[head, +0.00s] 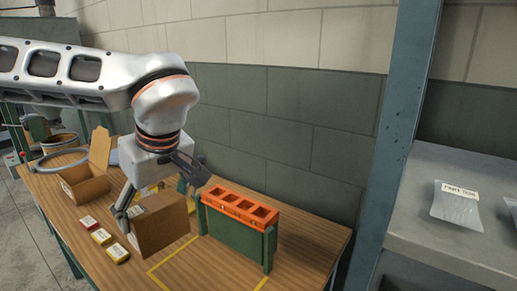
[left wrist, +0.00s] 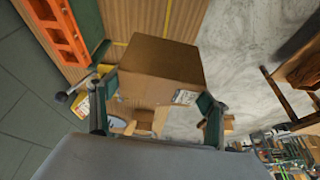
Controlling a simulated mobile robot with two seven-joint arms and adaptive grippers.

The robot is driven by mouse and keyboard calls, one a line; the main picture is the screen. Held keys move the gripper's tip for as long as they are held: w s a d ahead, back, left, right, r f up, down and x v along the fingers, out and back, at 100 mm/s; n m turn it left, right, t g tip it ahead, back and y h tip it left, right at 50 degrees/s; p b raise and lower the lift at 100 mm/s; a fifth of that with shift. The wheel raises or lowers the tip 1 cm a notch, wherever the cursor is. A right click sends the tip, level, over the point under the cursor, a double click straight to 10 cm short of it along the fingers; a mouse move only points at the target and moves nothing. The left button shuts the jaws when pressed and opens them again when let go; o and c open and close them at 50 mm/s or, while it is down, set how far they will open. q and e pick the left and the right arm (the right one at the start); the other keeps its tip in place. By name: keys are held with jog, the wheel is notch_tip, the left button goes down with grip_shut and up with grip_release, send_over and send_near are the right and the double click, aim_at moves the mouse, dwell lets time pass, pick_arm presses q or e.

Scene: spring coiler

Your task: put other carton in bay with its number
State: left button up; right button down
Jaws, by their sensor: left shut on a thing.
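My left gripper (head: 160,190) is shut on a closed brown carton (head: 160,228), with one finger on each side. The carton is tilted a little and hangs over or near the table; I cannot tell whether it touches. In the left wrist view the carton (left wrist: 160,62) sits between the fingers of the left gripper (left wrist: 155,112). A small white label (left wrist: 185,97) shows on it, too small to read. A second carton (head: 88,188), with its flaps open, stands on the table at the left. Yellow lines (head: 158,272) mark a bay on the tabletop. No bay number is readable. My right gripper is not in view.
An orange rack with square holes (head: 240,205) on a green stand is close right of the held carton. A blue post (head: 395,150) and grey shelf (head: 440,200) stand at the right.

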aim_at(154, 234)
pick_arm(q)
jog(key=f+m, duration=0.1)
jog(key=f+m+h, duration=0.1)
jog(key=m, duration=0.1)
jog(key=a+f+m+t, duration=0.1)
jog(key=f+m, duration=0.1)
jog(key=shift+s+h, duration=0.3)
jog(key=shift+s, duration=0.05)
jog(key=shift+s+d+f+m+t+h, duration=0.2)
jog(key=shift+f+m, duration=0.15)
jog(key=shift+m, duration=0.3)
jog(key=shift+s+d+f+m+t+h, duration=0.1)
jog(key=shift+f+m+t+h, duration=0.15)
jog(key=shift+m, duration=0.4)
jog(key=shift+f, duration=0.1)
